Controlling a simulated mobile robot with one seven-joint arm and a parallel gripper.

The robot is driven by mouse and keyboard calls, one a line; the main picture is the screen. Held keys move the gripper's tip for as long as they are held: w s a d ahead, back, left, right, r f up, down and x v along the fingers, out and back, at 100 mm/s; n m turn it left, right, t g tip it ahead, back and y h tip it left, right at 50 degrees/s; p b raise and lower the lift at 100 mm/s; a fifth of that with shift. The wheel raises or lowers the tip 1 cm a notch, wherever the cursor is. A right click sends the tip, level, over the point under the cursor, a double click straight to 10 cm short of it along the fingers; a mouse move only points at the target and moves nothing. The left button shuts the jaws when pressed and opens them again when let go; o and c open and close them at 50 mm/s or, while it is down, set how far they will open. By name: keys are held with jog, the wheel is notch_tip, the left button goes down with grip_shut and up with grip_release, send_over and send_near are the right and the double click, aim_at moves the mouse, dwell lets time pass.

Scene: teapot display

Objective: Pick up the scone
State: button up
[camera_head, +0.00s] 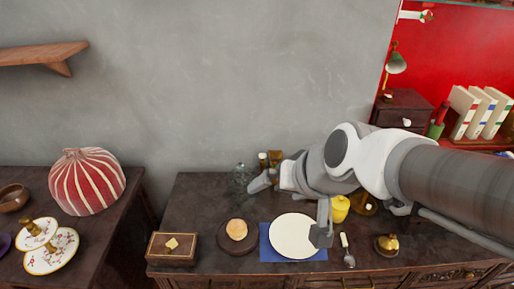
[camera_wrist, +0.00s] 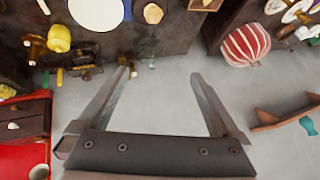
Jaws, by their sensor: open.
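The scone (camera_head: 237,229) is a round, golden-brown piece on a dark round board (camera_head: 232,248) on the dark wooden cabinet. It also shows at the top of the wrist view (camera_wrist: 153,13). My gripper (camera_head: 292,208) is above the cabinet, to the right of the scone and apart from it. In the wrist view my gripper (camera_wrist: 160,75) has its two fingers spread wide with nothing between them; grey wall shows behind.
A white plate (camera_head: 292,236) on a blue mat (camera_head: 266,251) is right of the scone. A wooden box (camera_head: 158,250) is to its left. Glassware (camera_head: 243,177) and a yellow object (camera_head: 340,208) stand nearby. A striped red-and-white cosy (camera_head: 87,181) sits on the left table.

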jog(key=w+a+f+m+t+b, duration=0.1)
jog(key=w+a+f+b, duration=0.15)
jog(key=a+f, duration=0.55)
jog(key=w+a+f+m+b, duration=0.15)
jog(key=a+f+b, duration=0.3)
jog(key=f, duration=0.55)
jog(key=n+t+h+b, duration=0.1)
jog(key=t+h+b, duration=0.5)
send_near(235, 232)
jog(key=b+x, duration=0.2)
jog(key=x, duration=0.1)
jog(key=b+x, duration=0.2)
jog(key=x, duration=0.1)
jog(key=shift+w+f, duration=0.1)
jog(key=shift+f, duration=0.25)
jog(key=shift+r+b+x, duration=0.1)
jog(key=shift+b+x, duration=0.7)
jog(key=shift+x, duration=0.65)
jog(key=shift+r+b+x, duration=0.15)
jog(key=shift+b+x, duration=0.6)
jog(key=shift+x, duration=0.65)
jog(key=shift+w+y, duration=0.15)
jog(key=shift+y, duration=0.15)
jog(key=shift+c, duration=0.3)
jog(key=c, duration=1.2)
